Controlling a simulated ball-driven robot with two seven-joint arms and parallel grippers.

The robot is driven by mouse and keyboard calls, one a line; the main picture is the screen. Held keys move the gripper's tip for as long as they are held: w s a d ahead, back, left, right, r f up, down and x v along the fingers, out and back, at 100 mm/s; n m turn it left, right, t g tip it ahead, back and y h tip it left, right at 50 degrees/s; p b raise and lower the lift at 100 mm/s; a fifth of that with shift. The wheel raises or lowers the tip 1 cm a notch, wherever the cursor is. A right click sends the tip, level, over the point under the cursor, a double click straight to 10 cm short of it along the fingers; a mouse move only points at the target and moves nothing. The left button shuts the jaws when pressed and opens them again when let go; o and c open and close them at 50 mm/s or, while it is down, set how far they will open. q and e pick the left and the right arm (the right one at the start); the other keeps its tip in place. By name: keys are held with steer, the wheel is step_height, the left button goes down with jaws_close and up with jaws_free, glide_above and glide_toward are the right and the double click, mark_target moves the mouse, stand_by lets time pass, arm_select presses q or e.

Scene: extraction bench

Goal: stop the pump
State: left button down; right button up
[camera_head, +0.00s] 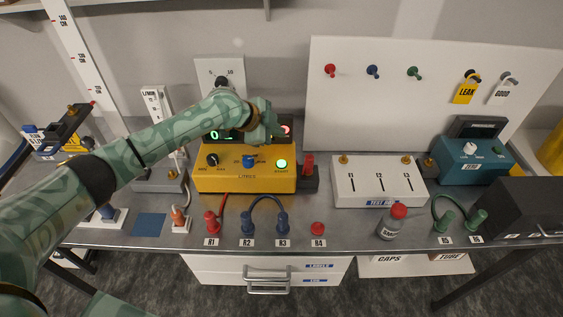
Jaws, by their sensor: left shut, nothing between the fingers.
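A yellow box (230,180) on the bench, which may be the pump's control unit, carries a black dial (212,160), a blue knob (249,162) and a green lit button (281,164) marked START. A dark display panel behind the box shows green digits (214,135) and a small reddish light (286,130). My left arm reaches across from the left. My left gripper (274,122) is shut and empty in front of this panel, close to the reddish light. It hides part of the panel, and I cannot tell whether it touches. My right gripper is not in view.
A red-topped switch or plug (308,166) stands right of the yellow box. A white panel box (378,188), a bottle with a red cap (394,222) and a teal device (475,160) stand farther right. Colored hose fittings R1 to R6 line the front edge.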

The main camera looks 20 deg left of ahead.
arm_select(q)
steer(key=b, duration=0.7)
glide_above(278, 164)
step_height(278, 164, down, 7)
steer(key=shift+f, duration=0.2)
steer(key=shift+f+b, duration=0.3)
steer(key=shift+f, duration=0.4)
stand_by(0.9)
steer(key=shift+f, duration=0.4)
